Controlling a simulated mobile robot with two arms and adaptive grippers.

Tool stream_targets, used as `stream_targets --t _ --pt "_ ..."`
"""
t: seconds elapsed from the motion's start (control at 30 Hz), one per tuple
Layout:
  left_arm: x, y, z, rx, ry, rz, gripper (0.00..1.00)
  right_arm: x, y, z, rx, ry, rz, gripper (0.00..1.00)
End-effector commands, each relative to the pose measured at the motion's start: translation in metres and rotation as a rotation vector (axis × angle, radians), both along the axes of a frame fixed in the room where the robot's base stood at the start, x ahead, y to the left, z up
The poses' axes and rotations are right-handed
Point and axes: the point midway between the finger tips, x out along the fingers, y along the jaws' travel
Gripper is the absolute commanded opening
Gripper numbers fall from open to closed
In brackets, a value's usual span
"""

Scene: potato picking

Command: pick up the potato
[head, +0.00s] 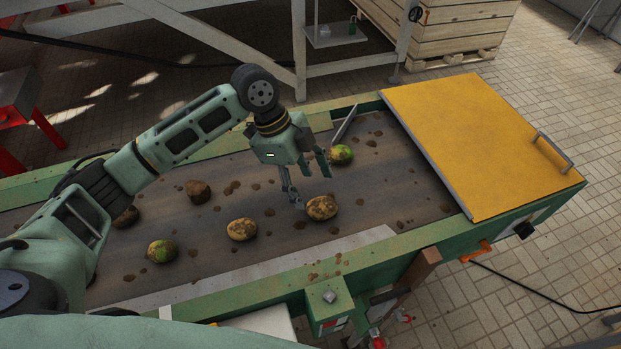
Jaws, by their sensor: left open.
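My left gripper (312,189) reaches down over the dark belt (375,205) with its fingers spread and nothing between them. A yellow-brown potato (321,208) lies on the belt just below the fingers, close to the nearer fingertip; I cannot tell whether they touch. A partly green potato (341,154) lies just beyond the other finger. Another yellow-brown potato (242,229) and a greenish one (162,251) lie farther left. A dark brown lump (198,191) sits behind them. Another lump (126,217) is partly hidden by my left arm. My right gripper is out of view.
A yellow cover (471,140) with a handle closes the belt's right end. Green side rails (410,241) edge the belt, and small dirt clods are scattered on it. A wooden crate (455,30) stands behind on the tiled floor.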

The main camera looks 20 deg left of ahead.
Motion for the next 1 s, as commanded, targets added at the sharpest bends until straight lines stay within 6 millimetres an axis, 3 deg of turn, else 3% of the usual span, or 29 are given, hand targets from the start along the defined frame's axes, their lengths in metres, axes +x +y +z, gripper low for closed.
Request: stream_targets --t 0.2,0.33,0.53,0.7,0.97,1.0 --pt "-0.002 -0.006 -0.012 -0.002 0.004 -0.002 0.63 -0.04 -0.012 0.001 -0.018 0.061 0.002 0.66" --pt "-0.002 -0.012 -0.024 -0.002 0.003 -0.001 0.63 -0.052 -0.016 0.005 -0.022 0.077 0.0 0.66" --pt "-0.001 -0.024 -0.049 0.0 0.005 -0.001 0.63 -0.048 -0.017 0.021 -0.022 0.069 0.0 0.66" --pt "-0.002 -0.03 -0.068 0.0 0.001 0.0 0.63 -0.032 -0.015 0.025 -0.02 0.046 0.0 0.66" --pt "-0.002 -0.031 -0.072 0.001 -0.001 -0.001 0.63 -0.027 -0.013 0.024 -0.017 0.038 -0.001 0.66" --pt "-0.002 -0.031 -0.072 0.001 0.0 0.0 0.59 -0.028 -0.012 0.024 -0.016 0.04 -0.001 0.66"
